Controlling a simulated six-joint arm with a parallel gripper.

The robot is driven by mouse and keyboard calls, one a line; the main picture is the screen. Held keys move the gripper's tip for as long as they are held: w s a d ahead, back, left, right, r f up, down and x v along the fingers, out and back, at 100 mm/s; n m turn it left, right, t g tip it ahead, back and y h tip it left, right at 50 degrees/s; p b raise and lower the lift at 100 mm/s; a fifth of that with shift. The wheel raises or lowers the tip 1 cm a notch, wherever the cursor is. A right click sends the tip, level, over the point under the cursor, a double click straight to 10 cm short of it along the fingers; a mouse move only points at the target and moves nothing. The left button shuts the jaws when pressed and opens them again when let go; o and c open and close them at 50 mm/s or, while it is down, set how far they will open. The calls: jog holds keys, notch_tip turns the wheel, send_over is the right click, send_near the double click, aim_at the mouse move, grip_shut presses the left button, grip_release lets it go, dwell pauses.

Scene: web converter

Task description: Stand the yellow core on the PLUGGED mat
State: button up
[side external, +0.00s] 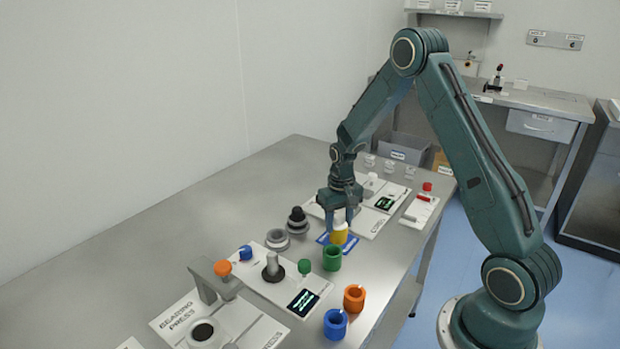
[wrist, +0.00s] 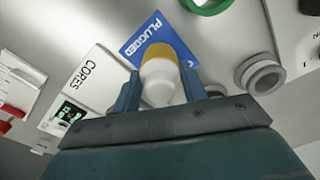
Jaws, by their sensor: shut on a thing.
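The yellow core (side external: 339,238) is upright, with a white plug (side external: 340,225) in its top. My gripper (side external: 341,215) is shut on it from above. In the wrist view the two blue fingers (wrist: 160,88) flank the white plug (wrist: 160,80), and the yellow core (wrist: 157,50) shows beyond it. The blue PLUGGED mat (side external: 323,239) lies on the table under the core; its lettering shows in the wrist view (wrist: 130,52). The core hides part of the mat. I cannot tell whether its base touches the mat or is slightly above it.
A green core (side external: 332,259) stands close in front of the mat. An orange core (side external: 354,298) and a blue core (side external: 335,324) stand nearer the camera. Grey rings (side external: 277,241) and a black-topped part (side external: 297,220) are to the left. The CORES station (side external: 370,222) is behind.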

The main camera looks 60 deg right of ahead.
jog(key=shift+f, duration=0.1)
jog(key=o, duration=0.9)
jog(key=shift+r, duration=0.2)
notch_tip(320, 180, up, 11)
jog(key=shift+f, duration=0.15)
jog(key=shift+r, duration=0.65)
